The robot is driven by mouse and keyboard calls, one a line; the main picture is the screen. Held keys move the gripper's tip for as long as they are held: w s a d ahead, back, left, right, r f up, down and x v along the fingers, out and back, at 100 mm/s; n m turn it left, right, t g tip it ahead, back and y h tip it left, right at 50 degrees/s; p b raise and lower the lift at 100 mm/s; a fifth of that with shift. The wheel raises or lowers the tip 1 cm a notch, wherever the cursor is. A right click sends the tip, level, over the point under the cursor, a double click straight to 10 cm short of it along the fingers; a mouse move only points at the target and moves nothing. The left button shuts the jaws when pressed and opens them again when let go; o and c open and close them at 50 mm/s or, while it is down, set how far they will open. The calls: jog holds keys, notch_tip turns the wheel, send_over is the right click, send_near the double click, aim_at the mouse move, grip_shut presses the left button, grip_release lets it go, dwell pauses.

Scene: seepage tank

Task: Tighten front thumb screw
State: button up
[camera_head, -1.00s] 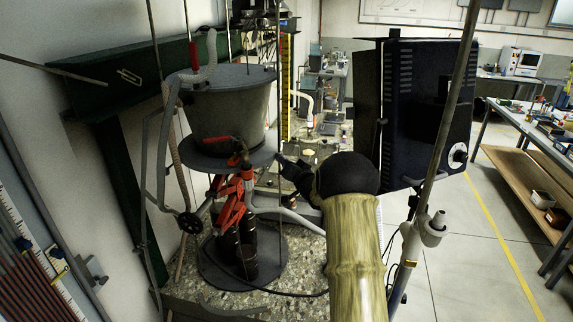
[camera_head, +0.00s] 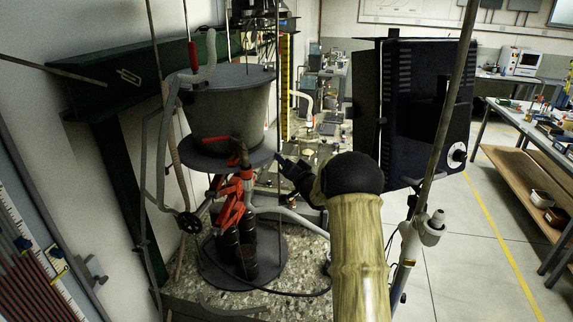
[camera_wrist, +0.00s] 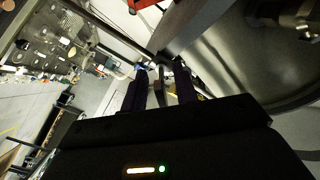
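The grey seepage tank (camera_head: 232,112) stands at the left on a round flange (camera_head: 205,160). My gripper (camera_head: 281,160) is at the right edge of this flange in the head view. In the wrist view my gripper (camera_wrist: 161,88) has two dark fingers apart, with a narrow dark piece (camera_wrist: 160,92) showing between them. I cannot tell whether this is the front thumb screw or whether it touches a finger. The tank's underside or wall (camera_wrist: 240,55) fills the right of the wrist view. The thumb screw is not clearly made out in the head view.
Red clamps (camera_head: 232,200) and dark cylinders (camera_head: 246,258) stand under the flange. Thin upright rods and a yellow scale (camera_head: 285,88) are close to my gripper. A large black cabinet (camera_head: 425,110) stands to the right. Open floor (camera_head: 465,250) lies beyond it.

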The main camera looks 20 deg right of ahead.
jog(key=shift+s+d+f+b, duration=0.15)
jog(key=shift+s+b, duration=0.25)
jog(key=shift+s, duration=0.2)
jog(key=s+d+b, duration=0.2)
jog(key=s+b, duration=0.3)
jog(key=s, duration=1.1)
jog(key=shift+a, duration=0.1)
